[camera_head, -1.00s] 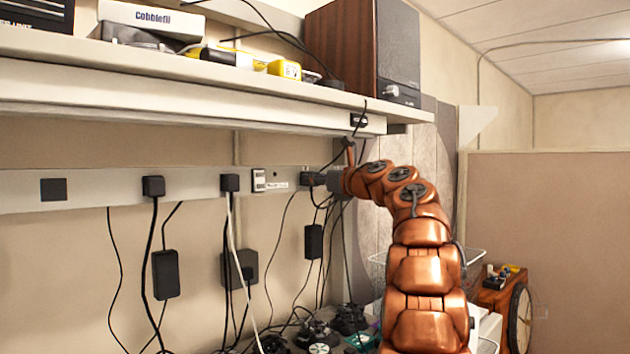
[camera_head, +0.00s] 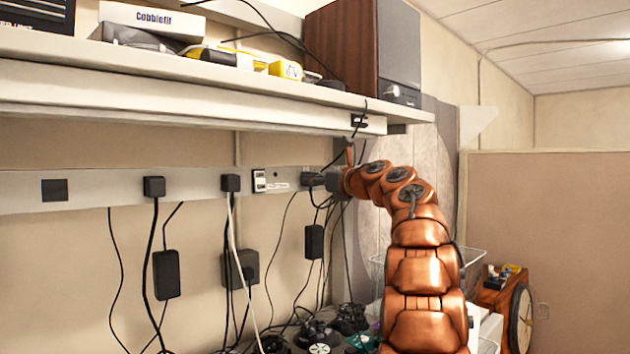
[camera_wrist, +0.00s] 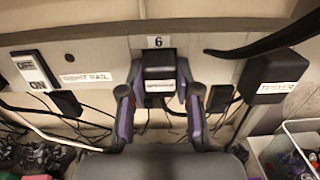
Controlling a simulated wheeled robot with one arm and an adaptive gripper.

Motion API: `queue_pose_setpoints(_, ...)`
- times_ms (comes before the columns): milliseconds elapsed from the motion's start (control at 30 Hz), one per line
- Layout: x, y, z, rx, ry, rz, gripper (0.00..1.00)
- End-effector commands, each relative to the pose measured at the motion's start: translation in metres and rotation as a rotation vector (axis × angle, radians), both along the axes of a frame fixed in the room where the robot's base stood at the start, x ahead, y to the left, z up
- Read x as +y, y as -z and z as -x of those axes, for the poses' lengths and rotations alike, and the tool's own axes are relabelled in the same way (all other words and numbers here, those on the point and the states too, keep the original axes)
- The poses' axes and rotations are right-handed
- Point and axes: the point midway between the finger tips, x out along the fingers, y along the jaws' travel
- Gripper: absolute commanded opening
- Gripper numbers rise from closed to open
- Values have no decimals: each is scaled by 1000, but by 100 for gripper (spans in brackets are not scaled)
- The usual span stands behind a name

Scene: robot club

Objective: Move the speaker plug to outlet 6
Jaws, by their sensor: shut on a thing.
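The black speaker plug (camera_wrist: 158,70) is between my gripper's fingers, directly under the "6" label (camera_wrist: 158,42) in the wrist view. A small white label, probably reading "speaker", shows on it. My gripper (camera_wrist: 160,104) is shut on the plug, with one purple-padded finger on each side. In the head view my gripper (camera_head: 328,181) is at the right end of the wall rail (camera_head: 110,188). Outlet 6 itself is hidden behind the plug. The plug is at the rail face, but I cannot tell whether it is fully seated.
The tester plug (camera_wrist: 275,76) is close on the right, with a thick black cable above it. The on/off switch (camera_wrist: 35,70) is on the left. The shelf (camera_head: 200,85) overhangs the rail. Cables hang below, and a wire basket (camera_wrist: 295,145) stands lower right.

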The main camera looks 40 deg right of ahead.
Motion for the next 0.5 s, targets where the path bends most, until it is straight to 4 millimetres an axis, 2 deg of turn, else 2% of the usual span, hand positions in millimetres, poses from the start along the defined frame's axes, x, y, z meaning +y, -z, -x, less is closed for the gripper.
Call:
queue_pose_setpoints(167,1,1,-2,2,-2,0,2)
queue_pose_setpoints(200,1,1,-2,2,-3,0,36)
queue_pose_setpoints(433,0,1,-1,1,-1,0,60)
queue_pose_setpoints(500,0,1,-1,1,0,0,62)
